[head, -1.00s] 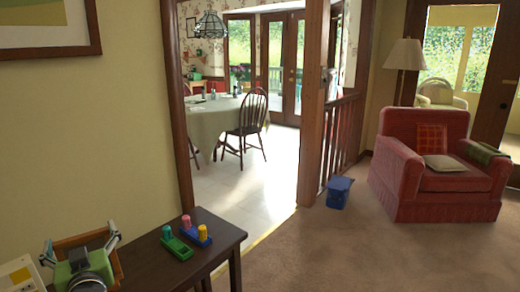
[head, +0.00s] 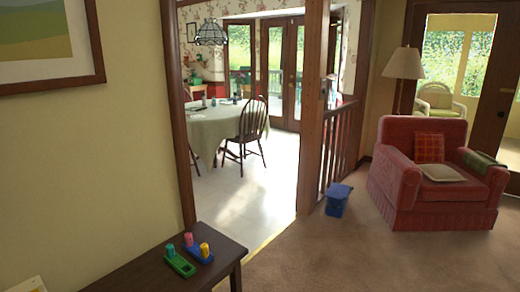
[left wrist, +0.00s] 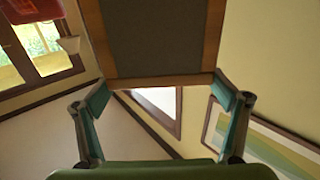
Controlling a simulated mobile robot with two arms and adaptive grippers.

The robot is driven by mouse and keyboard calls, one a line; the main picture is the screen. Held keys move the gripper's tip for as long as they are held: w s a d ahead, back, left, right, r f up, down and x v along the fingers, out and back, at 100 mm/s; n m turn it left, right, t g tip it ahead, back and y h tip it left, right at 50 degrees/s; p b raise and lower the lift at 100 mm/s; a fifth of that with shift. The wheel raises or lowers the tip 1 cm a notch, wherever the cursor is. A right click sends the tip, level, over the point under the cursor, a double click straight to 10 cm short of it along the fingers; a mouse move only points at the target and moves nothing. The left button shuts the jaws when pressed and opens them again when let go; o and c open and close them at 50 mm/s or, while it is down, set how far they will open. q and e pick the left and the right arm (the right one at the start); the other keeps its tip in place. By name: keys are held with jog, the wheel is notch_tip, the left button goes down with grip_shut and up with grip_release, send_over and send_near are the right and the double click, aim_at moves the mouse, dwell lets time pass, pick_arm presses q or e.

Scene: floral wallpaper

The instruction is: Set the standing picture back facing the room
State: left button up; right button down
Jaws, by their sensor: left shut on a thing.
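The standing picture (left wrist: 150,38) shows in the left wrist view as a dark grey panel in a brown wooden frame. What looks like its plain back is toward this camera, and its far end runs out of the top of the view. My left gripper (left wrist: 162,86) has its teal fingers on the two sides of the frame near its edge and is shut on it. In the head view neither the picture nor the left gripper shows now. My right gripper is in no view.
A dark side table (head: 215,268) at the lower left bears green and blue peg toys (head: 188,258). A white object (head: 28,285) shows at the corner. A framed painting (head: 98,40) hangs above. A red armchair (head: 430,205) and blue bin (head: 338,199) stand farther right.

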pick_arm(q)
jog(key=s+d+f, duration=0.1)
jog(key=s+f, duration=0.1)
jog(key=s, duration=0.7)
jog(key=shift+f+h, duration=0.2)
jog(key=shift+h, duration=0.1)
jog(key=shift+d, duration=0.1)
dwell(0.4)
